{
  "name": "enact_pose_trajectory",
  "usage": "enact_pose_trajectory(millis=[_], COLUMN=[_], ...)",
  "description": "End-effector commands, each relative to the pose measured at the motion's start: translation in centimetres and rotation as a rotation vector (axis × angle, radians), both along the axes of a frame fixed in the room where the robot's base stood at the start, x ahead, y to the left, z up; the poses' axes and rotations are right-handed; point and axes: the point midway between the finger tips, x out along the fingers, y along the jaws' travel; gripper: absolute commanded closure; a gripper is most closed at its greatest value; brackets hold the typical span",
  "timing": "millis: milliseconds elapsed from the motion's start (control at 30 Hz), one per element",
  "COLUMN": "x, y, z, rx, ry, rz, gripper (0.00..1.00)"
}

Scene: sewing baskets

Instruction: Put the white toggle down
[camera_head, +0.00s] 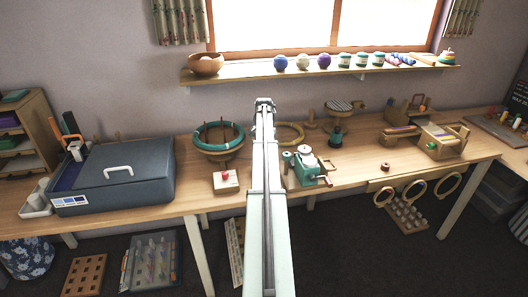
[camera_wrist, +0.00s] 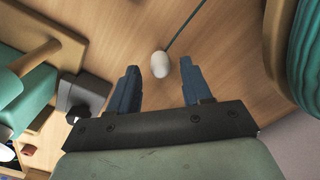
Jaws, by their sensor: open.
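The white toggle (camera_wrist: 160,64) is a small egg-shaped piece in the wrist view, over the bare wooden table top, with a thin dark green cord (camera_wrist: 184,32) running up and right close to it. My gripper (camera_wrist: 158,82) is open, with one blue-grey finger on each side of the toggle's near end. Gaps show between the toggle and both fingers. I cannot tell its exact height over the wood. In the head view my gripper (camera_head: 264,103) is seen from behind at the end of my raised arm, and I cannot make out the toggle there.
A teal-wrapped round basket (camera_head: 218,138) stands left of my arm, and a green-and-white small machine (camera_head: 308,170) stands right. A red-knobbed white box (camera_head: 226,182) sits at the front edge. A large grey case (camera_head: 115,182) fills the left. A shelf (camera_head: 320,72) runs behind.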

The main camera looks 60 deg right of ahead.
Motion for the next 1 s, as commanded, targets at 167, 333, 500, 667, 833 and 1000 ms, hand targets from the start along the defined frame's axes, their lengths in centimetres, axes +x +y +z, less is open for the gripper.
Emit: enact_pose_trajectory(millis=[167, 333, 500, 667, 833, 1000], x=[0.1, 0.1, 0.0, 0.0, 0.0, 0.0], y=[-0.1, -0.1, -0.1, 0.0, 0.0, 0.0], z=[3.5, 6.6, 8.9, 10.1, 10.4, 10.4], rx=[-0.002, -0.002, -0.001, 0.000, 0.000, 0.000], ry=[-0.002, -0.001, -0.001, 0.000, 0.000, 0.000], rz=[0.000, 0.000, 0.000, 0.000, 0.000, 0.000], gripper=[0.51, 0.51, 0.51, 0.51, 0.51, 0.51])
